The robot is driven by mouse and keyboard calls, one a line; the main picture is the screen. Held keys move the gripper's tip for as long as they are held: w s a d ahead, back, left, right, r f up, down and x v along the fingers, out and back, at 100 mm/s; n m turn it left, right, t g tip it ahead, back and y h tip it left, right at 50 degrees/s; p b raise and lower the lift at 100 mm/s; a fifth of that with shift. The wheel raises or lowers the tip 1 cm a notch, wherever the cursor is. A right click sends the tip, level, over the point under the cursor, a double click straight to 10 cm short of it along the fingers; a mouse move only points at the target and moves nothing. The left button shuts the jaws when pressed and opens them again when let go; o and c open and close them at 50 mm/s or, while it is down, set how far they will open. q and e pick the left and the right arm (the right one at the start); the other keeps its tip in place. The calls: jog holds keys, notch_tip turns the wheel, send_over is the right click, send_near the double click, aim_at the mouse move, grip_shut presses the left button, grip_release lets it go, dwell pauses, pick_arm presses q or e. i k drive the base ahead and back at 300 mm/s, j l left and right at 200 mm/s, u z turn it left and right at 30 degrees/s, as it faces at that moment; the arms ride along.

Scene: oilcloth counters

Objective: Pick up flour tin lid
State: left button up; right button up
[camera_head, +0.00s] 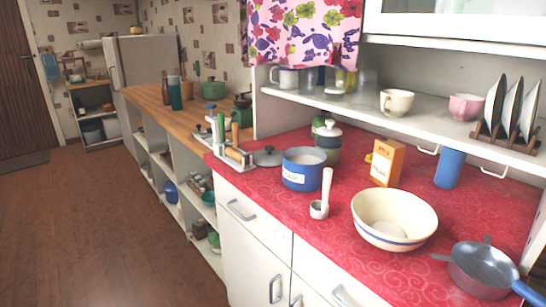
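A round grey lid with a dark knob (267,156), which looks like the flour tin lid, lies flat on the red oilcloth counter. It is just left of an open blue tin with a white label (296,178). The label is too small to read. The lid looks apart from or very close to the tin's left side; I cannot tell if they touch. Neither of my grippers is in view.
A rack with utensils (235,158) stands left of the lid. A lidded green jar (328,142) is behind the tin. A white scoop (321,200), cream bowl (392,242), orange box (386,163) and blue pan (482,270) are to the right. A shelf (370,108) overhangs the back.

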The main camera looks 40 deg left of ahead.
aim_at(268, 156)
jog(key=z, duration=0.45)
jog(key=j+z, duration=0.3)
jog(key=z, duration=0.15)
jog(key=k+j+z, duration=0.15)
jog(key=j+z, duration=0.25)
jog(key=k+j+z, duration=0.45)
jog(key=k+j, duration=0.2)
jog(key=j, duration=0.15)
jog(key=k+j+z, duration=0.1)
jog(key=k+j, duration=0.15)
jog(key=j, duration=0.15)
